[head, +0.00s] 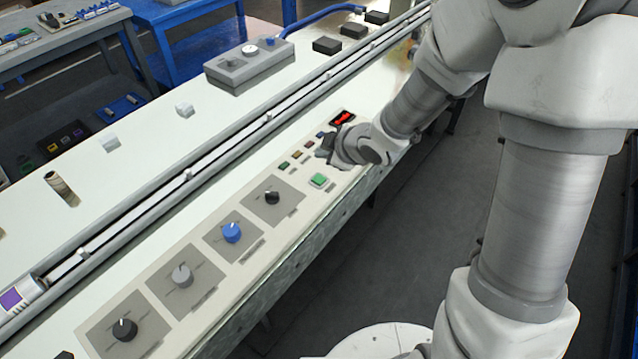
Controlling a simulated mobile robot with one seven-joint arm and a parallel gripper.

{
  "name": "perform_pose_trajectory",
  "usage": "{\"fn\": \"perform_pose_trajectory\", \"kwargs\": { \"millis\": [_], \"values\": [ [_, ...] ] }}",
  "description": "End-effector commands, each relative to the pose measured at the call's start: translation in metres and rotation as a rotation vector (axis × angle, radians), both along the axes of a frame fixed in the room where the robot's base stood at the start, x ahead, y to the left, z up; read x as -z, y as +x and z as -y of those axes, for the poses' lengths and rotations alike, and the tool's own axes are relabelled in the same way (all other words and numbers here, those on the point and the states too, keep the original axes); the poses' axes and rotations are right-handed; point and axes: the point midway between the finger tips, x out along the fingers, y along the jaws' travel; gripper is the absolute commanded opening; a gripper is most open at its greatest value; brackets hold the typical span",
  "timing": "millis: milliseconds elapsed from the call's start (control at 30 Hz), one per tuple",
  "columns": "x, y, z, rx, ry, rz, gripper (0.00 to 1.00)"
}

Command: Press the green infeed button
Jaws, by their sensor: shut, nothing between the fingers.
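A square green button (319,180) sits on the light control panel (298,226), close to the panel's front edge. A smaller green button (284,165) lies up and left of it, at the end of a row of small coloured buttons; I cannot read which is labelled infeed. My gripper (326,150) is shut and empty, just above the panel, up and right of the large green button and apart from it in the picture.
A black knob (271,197), a blue knob (232,232), a grey knob (182,275) and another black knob (124,329) line the panel. A long rail (190,175) runs behind it. A grey box (248,62) stands beyond. Open floor lies right.

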Motion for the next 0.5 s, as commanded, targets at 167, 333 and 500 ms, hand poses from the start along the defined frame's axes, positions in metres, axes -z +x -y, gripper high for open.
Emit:
{"fn": "perform_pose_trajectory", "kwargs": {
  "millis": [167, 333, 500],
  "values": [
    [0.031, 0.0, 0.0, 0.001, 0.001, 0.0, 0.0],
    [0.05, 0.0, 0.0, 0.001, 0.001, 0.0, 0.0],
    [0.056, 0.0, 0.0, 0.001, 0.001, 0.0, 0.0]
  ]
}}
